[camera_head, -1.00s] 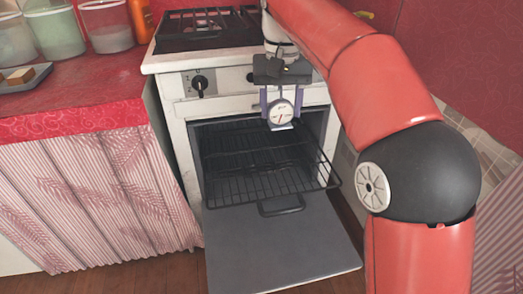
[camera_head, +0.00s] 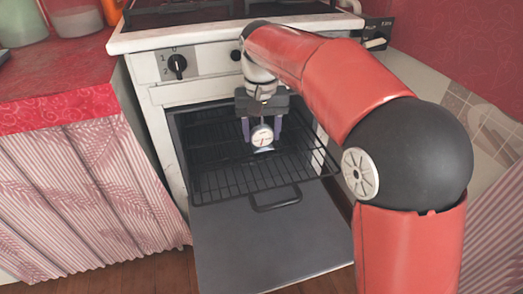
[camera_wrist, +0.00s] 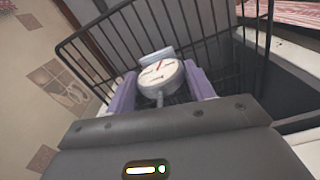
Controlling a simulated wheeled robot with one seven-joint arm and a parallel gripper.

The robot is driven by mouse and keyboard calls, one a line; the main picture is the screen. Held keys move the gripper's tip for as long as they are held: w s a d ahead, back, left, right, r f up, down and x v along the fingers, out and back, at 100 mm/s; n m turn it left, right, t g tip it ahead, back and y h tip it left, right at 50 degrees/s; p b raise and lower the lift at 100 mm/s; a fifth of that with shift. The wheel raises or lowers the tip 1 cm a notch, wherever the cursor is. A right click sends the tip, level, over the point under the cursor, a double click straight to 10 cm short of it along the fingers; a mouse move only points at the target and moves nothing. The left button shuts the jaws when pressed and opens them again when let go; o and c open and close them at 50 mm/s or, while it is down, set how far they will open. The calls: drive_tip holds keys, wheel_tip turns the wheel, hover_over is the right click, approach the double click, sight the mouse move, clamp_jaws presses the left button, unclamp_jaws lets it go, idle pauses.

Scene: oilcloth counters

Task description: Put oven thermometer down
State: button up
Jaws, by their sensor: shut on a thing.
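The oven thermometer (camera_head: 262,136) has a round white dial with a flat base. My gripper (camera_head: 262,132) is shut on it, with one purple finger on each side. In the wrist view the thermometer (camera_wrist: 160,75) sits between the two fingers (camera_wrist: 160,88), its dial facing the camera. The black wire oven rack (camera_head: 230,178) is pulled partly out of the open oven, and the thermometer is over it in the head view. I cannot tell whether its base touches the rack.
The oven door (camera_head: 265,240) hangs open below the rack. The stove top (camera_head: 215,35) is above the oven opening. A red-covered counter (camera_head: 60,85) with a striped curtain (camera_head: 80,190) stands at the left. The rack around the thermometer looks bare.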

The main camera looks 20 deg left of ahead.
sight(262, 146)
drive_tip(key=shift+f+b, duration=0.5)
drive_tip(key=shift+f, duration=1.95)
drive_tip(key=shift+f, duration=0.1)
drive_tip(key=o, duration=1)
drive_tip(key=shift+c, duration=0.2)
